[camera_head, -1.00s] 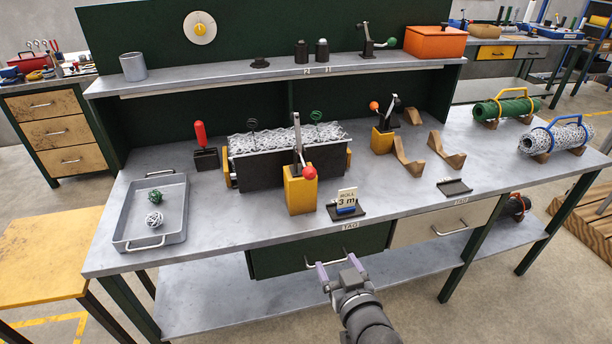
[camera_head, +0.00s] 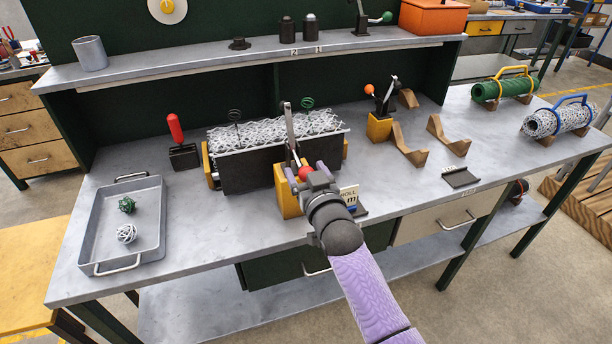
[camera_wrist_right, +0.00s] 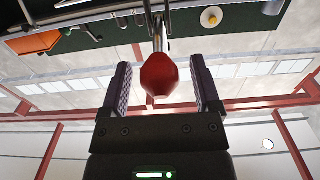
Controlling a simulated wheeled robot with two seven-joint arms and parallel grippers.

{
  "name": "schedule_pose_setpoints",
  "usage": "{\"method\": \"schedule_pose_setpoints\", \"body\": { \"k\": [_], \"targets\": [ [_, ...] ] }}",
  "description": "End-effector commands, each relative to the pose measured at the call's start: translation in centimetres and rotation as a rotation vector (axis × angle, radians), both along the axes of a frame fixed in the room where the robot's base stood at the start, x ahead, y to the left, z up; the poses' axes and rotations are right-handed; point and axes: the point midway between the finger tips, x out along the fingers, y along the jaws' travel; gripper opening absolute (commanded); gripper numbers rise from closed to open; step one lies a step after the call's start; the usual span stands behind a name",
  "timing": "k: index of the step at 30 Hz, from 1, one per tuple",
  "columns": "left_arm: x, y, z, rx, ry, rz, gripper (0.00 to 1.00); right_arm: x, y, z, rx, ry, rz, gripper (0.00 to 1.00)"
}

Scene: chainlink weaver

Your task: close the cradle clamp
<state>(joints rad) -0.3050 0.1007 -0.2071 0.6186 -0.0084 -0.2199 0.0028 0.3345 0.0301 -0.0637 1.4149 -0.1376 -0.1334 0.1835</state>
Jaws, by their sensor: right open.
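The black cradle (camera_head: 245,173) holds grey wire mesh (camera_head: 262,133) on the bench. A clamp stands at its front, with a yellow block (camera_head: 284,198), an upright metal lever (camera_head: 290,132) and a red knob (camera_head: 305,173). My right gripper (camera_head: 307,174) is at the red knob and partly hides the block. In the right wrist view, the knob (camera_wrist_right: 159,75) sits between the two open fingers, with a gap on each side. My left gripper is not in view.
A second yellow block (camera_head: 379,128) with an orange-knobbed lever stands right of the cradle. A red-handled tool (camera_head: 176,130) stands left, beside a grey tray (camera_head: 88,242). A sign stand (camera_head: 350,197) is close to my right gripper. Wooden saddles (camera_head: 410,150) lie further right.

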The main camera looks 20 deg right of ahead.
Motion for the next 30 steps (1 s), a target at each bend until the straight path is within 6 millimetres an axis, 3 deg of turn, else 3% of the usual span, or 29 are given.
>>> {"method": "schedule_pose_setpoints", "body": {
  "k": [8, 19, 30],
  "targets": [
    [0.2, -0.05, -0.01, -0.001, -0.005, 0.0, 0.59, 0.22, 0.03, 0.08, 0.0, 0.0, 0.0, 0.78],
    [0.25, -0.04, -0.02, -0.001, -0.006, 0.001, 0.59, 0.2, 0.03, 0.05, 0.0, 0.0, 0.0, 0.0],
    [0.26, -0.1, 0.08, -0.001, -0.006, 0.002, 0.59, 0.19, 0.03, 0.09, 0.0, 0.002, 0.0, 0.0]
  ]
}}
